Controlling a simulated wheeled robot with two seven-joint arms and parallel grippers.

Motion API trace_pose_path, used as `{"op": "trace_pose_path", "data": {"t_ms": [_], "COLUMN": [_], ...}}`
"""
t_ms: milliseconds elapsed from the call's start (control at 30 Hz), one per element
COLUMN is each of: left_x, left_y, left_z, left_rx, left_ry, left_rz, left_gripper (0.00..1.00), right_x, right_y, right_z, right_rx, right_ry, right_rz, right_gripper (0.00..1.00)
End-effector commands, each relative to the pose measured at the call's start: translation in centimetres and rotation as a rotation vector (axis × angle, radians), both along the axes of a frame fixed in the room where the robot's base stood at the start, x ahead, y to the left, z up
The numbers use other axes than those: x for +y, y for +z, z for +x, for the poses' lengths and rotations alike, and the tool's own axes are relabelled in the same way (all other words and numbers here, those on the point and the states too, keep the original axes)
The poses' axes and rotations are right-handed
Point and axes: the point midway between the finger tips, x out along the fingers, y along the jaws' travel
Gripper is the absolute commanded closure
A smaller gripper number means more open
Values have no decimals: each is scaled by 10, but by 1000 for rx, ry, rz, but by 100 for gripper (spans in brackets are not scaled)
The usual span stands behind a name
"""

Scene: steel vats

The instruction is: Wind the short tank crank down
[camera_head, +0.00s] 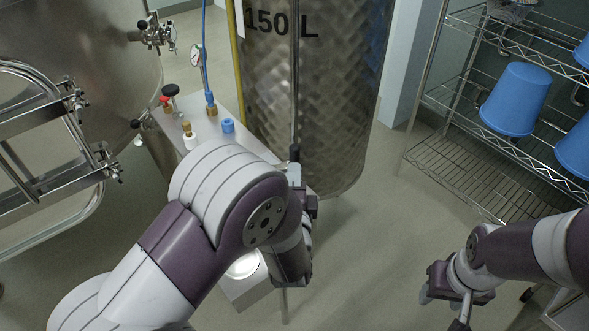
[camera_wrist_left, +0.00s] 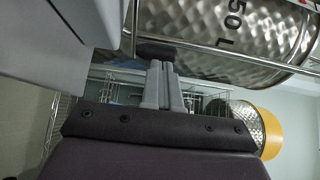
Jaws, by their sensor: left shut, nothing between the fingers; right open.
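A steel tank marked 150 L (camera_head: 320,95) stands at centre; its dimpled wall also shows in the left wrist view (camera_wrist_left: 190,62). A thin vertical rod (camera_head: 295,75) runs down in front of it to a dark end piece (camera_head: 294,152). I cannot tell whether this is the crank. My left gripper (camera_head: 294,170) is by the rod's lower end, partly hidden by my arm. In the left wrist view its fingers (camera_wrist_left: 163,85) are together and empty, their tips by a dark block (camera_wrist_left: 155,50). My right gripper (camera_head: 445,303) is open and empty at lower right, away from the tank.
A steel table with valves and a gauge (camera_head: 196,55) stands left of the tank, partly under my left arm. A larger vat (camera_head: 70,50) is at far left. A wire rack with blue buckets (camera_head: 515,98) stands at right. Floor between tank and rack is clear.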

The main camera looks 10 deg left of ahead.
Motion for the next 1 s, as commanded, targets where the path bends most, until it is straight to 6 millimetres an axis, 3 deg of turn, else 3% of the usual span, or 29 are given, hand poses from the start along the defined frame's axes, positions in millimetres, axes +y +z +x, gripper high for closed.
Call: {"op": "trace_pose_path", "data": {"t_ms": [200,633,1000], "left_x": [5,4,9], "left_y": [0,1,5], "left_z": [20,25,62], "left_rx": [0,1,-1], "left_ry": [1,18,416], "left_rz": [-1,0,0], "left_gripper": [100,100,100], "right_x": [0,0,0], "right_y": [-4,0,41], "right_z": [0,0,0], "right_rx": [0,0,0], "right_ry": [0,0,0], "right_rz": [0,0,0], "right_gripper": [49,49,49]}}
